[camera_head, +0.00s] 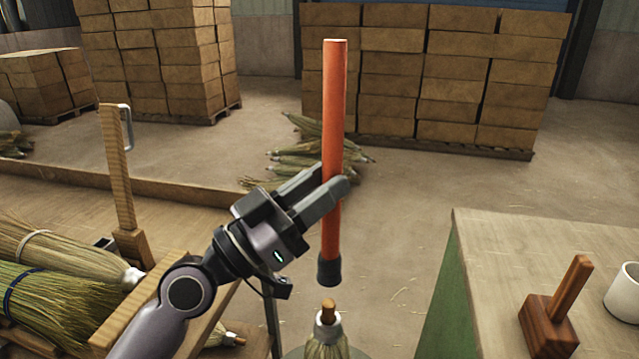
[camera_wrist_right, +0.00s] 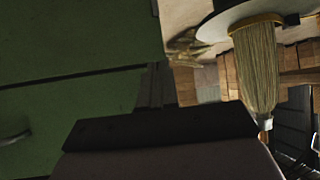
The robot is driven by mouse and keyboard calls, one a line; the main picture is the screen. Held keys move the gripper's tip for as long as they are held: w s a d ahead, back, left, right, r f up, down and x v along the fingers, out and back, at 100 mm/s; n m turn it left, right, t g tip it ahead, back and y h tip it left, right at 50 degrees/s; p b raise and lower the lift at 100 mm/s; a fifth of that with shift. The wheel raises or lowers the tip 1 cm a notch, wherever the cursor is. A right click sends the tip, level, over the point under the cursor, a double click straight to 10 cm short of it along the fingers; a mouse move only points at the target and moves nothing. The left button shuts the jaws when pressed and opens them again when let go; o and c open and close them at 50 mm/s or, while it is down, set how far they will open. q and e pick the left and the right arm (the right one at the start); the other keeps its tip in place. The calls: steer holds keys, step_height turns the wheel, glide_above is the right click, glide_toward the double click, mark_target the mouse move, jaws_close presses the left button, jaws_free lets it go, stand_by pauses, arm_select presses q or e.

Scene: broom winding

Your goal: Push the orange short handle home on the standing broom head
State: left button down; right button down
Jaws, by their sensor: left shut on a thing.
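The orange short handle (camera_head: 334,120) is upright, with a dark socket (camera_head: 329,272) at its lower end. My left gripper (camera_head: 335,190) is shut on it around its middle. The standing broom head (camera_head: 326,343) is below, its wooden stub (camera_head: 328,306) pointing up. The socket appears just above the stub, with a small gap in the head view. In the right wrist view the broom head (camera_wrist_right: 256,70) appears upside down, bristles against a round pale plate (camera_wrist_right: 228,20). My right gripper (camera_wrist_right: 163,88) shows only as dark parts there; its opening is unclear.
A worktable (camera_head: 500,255) at right holds a wooden mallet (camera_head: 555,312) and a white cup (camera_head: 624,292). Brooms (camera_head: 50,300) lie in a wooden rack at left. Stacked boxes (camera_head: 440,80) stand behind. A green cabinet side (camera_wrist_right: 70,90) fills the left of the right wrist view.

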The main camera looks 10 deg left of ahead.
arm_select(q)
steer(key=b, duration=0.3)
glide_above(320, 249)
steer(key=shift+s+f, duration=0.1)
steer(key=shift+f, duration=2.05)
step_height(320, 249, down, 3)
steer(key=b, duration=0.3)
steer(key=shift+r, duration=0.1)
steer(key=shift+f+b, duration=0.2)
steer(key=shift+b, duration=0.3)
steer(key=shift+f, duration=0.2)
steer(key=shift+f+b, duration=0.8)
steer(key=shift+b, duration=0.25)
steer(key=shift+f, duration=0.3)
steer(key=c, duration=0.7)
jaws_free()
steer(key=shift+c, duration=0.2)
